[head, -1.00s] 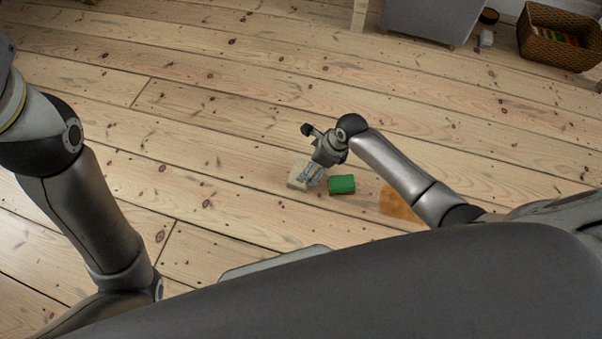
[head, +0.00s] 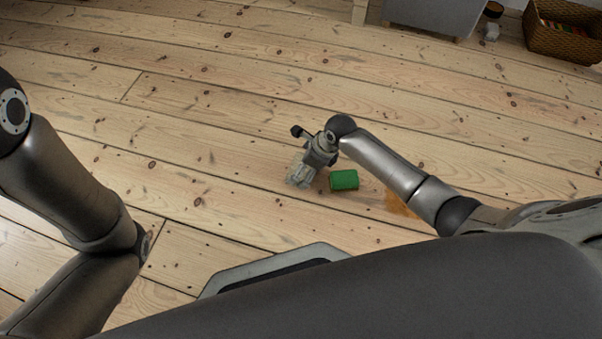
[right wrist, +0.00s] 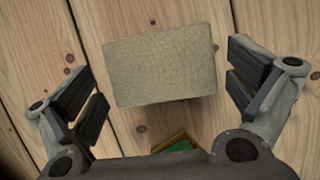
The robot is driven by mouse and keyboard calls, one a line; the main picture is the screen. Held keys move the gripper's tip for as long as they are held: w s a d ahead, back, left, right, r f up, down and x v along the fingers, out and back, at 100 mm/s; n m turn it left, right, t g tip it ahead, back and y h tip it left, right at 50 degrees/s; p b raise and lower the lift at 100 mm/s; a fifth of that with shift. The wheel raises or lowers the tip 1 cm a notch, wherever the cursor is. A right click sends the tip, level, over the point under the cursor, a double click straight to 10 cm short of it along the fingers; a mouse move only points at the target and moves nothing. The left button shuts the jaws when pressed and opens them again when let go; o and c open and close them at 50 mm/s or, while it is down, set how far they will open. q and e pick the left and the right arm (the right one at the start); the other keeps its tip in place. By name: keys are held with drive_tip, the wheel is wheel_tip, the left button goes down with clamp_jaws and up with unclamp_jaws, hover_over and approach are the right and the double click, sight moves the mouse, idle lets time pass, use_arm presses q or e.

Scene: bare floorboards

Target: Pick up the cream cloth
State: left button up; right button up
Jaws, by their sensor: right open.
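The cream cloth (right wrist: 160,65) looks like a folded, textured rectangular pad lying on the floorboards in the right wrist view. My right gripper (right wrist: 163,88) is open, with one finger pair to each side of the cloth and visible gaps between. Nothing is held. In the head view my right gripper (head: 302,174) is over the cloth's place and hides most or all of it. My left arm comes in at the left of the head view, but its gripper is out of sight.
A green block (head: 344,180) lies close to the right of my right gripper; its edge shows in the right wrist view (right wrist: 178,146). An orange patch (head: 400,204) is on the floor under my right forearm. A wicker basket (head: 562,38) and a grey cabinet (head: 436,14) stand far right.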

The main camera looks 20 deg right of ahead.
drive_tip(key=shift+w+a+f, duration=0.1)
drive_tip(key=shift+w+f, duration=0.05)
drive_tip(key=shift+f, duration=0.25)
drive_tip(key=c, duration=0.6)
drive_tip(key=shift+r, duration=0.15)
drive_tip(key=shift+c, duration=0.2)
